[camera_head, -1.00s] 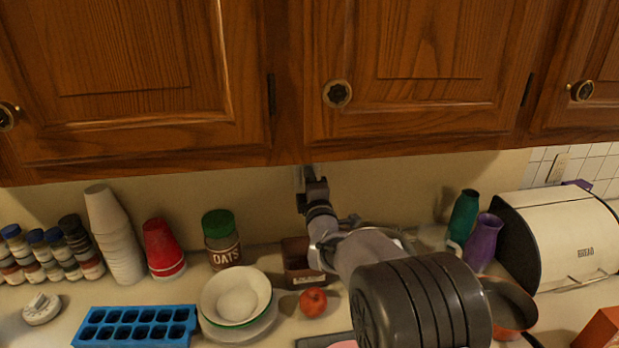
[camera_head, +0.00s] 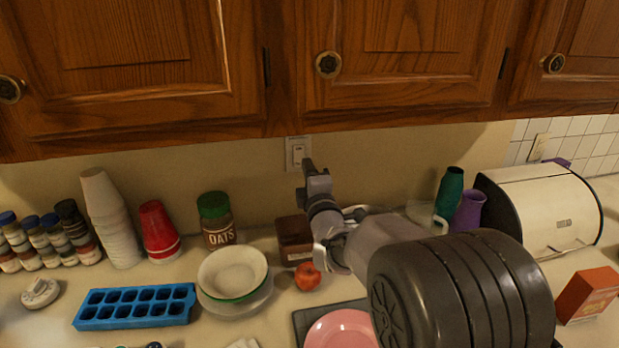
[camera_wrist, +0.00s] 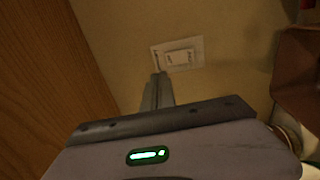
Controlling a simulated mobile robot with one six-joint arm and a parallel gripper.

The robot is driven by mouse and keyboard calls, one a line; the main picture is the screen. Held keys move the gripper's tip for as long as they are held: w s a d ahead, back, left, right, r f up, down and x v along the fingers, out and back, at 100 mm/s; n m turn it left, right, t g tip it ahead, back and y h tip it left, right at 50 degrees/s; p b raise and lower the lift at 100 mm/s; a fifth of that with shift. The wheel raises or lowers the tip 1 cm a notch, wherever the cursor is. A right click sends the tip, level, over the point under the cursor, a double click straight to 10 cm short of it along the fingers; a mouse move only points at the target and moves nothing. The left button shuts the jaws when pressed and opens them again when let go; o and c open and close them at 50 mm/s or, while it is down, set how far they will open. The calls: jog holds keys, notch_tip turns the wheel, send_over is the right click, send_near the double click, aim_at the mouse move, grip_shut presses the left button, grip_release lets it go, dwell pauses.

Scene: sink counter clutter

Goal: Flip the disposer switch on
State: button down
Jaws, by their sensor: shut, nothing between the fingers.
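The disposer switch (camera_head: 298,151) is a white rocker on a pale wall plate, on the wall just under the middle cabinet. It also shows in the wrist view (camera_wrist: 180,57), near the top middle. My gripper (camera_head: 308,164) is shut and empty, with its tips close to the lower right of the plate in the head view. In the wrist view the shut fingers (camera_wrist: 160,78) point at the plate's lower left part. I cannot tell whether they touch it. The whole rocker shows, but its on or off position is not clear.
Wooden cabinets (camera_head: 400,60) hang right above the plate. Below are an oats jar (camera_head: 217,218), a brown box (camera_head: 294,238), an apple (camera_head: 307,276), stacked bowls (camera_head: 233,275) and a pink plate (camera_head: 342,330). A bread box (camera_head: 545,215) stands right.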

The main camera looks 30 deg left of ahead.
jog(key=s+d, duration=0.2)
jog(key=s, duration=0.1)
jog(key=shift+s+d+r, duration=0.15)
jog(key=shift+d+r, duration=0.2)
